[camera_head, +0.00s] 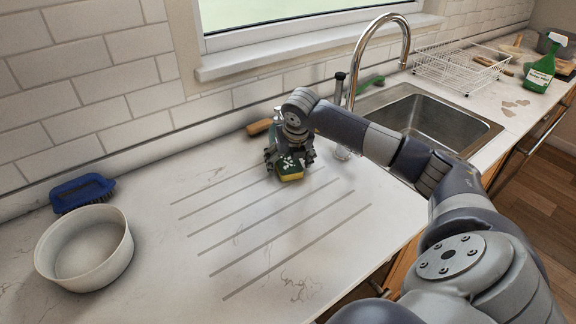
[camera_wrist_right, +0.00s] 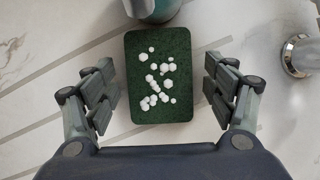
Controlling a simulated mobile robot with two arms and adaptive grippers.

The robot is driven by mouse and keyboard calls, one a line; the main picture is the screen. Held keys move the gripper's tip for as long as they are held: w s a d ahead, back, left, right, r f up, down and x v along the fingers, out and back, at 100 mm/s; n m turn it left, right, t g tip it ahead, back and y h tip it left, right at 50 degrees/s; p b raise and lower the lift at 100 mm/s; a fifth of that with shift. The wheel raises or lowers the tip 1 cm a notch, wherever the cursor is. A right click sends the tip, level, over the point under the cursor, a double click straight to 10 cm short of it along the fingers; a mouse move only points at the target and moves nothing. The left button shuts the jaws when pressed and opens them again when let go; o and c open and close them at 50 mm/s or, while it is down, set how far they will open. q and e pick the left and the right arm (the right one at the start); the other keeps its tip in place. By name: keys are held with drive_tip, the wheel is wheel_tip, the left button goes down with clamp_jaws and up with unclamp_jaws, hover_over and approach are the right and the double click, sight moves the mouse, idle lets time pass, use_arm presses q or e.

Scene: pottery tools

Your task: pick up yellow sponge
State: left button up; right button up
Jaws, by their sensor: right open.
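The yellow sponge (camera_head: 291,175) lies on the white counter's grooved drainboard, left of the sink. Its dark green scrub side faces up with white foam bubbles on it; the sponge also shows in the right wrist view (camera_wrist_right: 140,98). My right gripper (camera_head: 290,163) is directly above the sponge. In the right wrist view its fingers (camera_wrist_right: 160,90) are open, one on each side of the sponge with a gap to both. Part of the sponge is hidden under the gripper in the head view. My left gripper is not in view.
A teal bottle (camera_wrist_right: 152,8) stands right behind the sponge. The faucet (camera_head: 404,52) and sink (camera_head: 440,118) are to the right. A white bowl (camera_head: 85,262) and a blue brush (camera_head: 82,190) are at the left. The front drainboard is clear.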

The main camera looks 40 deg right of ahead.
drive_tip(key=shift+f, duration=0.2)
drive_tip(key=shift+c, duration=0.6)
drive_tip(key=c, duration=0.7)
drive_tip(key=shift+r, duration=0.1)
